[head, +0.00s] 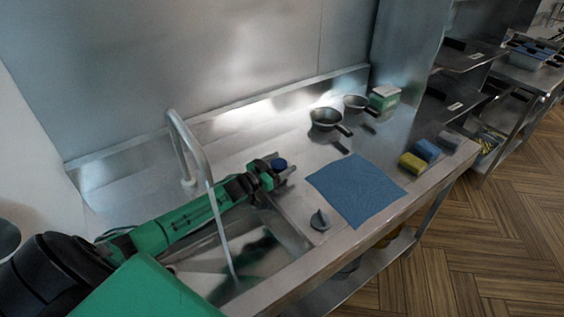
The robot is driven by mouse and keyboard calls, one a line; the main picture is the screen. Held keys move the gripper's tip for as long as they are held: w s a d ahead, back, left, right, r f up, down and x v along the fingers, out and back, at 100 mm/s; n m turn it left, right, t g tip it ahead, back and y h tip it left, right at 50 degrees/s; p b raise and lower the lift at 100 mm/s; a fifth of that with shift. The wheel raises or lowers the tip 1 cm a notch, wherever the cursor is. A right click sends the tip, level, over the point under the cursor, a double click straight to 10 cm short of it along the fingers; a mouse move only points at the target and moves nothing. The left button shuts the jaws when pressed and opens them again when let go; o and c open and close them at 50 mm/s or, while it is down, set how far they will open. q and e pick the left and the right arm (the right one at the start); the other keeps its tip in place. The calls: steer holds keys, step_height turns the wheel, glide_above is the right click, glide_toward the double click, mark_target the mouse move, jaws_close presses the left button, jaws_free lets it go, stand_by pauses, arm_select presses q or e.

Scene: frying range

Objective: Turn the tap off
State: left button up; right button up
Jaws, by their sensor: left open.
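The metal tap (184,138) arches up from the back of the sink counter, and a thin pale stream of water (222,235) runs from its spout into the sink (262,250). My green left arm passes behind the water stream and hides part of the sink. My right gripper is not in view.
A blue cloth (356,190) lies right of the sink, with a dark grey cone-shaped item (320,220) beside it. Two pans (326,118) and a green-white box (384,97) stand at the back. Yellow (412,164) and blue (427,149) sponges lie near the right edge.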

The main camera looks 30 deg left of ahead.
arm_select(q)
steer(key=shift+w+d, duration=0.15)
steer(key=shift+w, duration=0.2)
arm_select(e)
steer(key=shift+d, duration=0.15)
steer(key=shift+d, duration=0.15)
arm_select(q)
steer(key=c, duration=1)
steer(key=shift+f+m+g+h+b, duration=0.1)
steer(key=shift+m+g+h+b, duration=0.3)
steer(key=shift+m+h+b, duration=0.55)
steer(key=m+g+h+b, duration=0.1)
steer(key=h+b, duration=0.1)
steer(key=h, duration=0.1)
steer(key=shift+d+m+g+b, duration=0.1)
steer(key=shift+m+g+b, duration=0.15)
steer(key=shift+g+b, duration=0.1)
steer(key=shift+s+d+m+g+h+b, duration=0.15)
steer(key=shift+m+g+h+b, duration=0.9)
steer(key=shift+h+b, duration=0.3)
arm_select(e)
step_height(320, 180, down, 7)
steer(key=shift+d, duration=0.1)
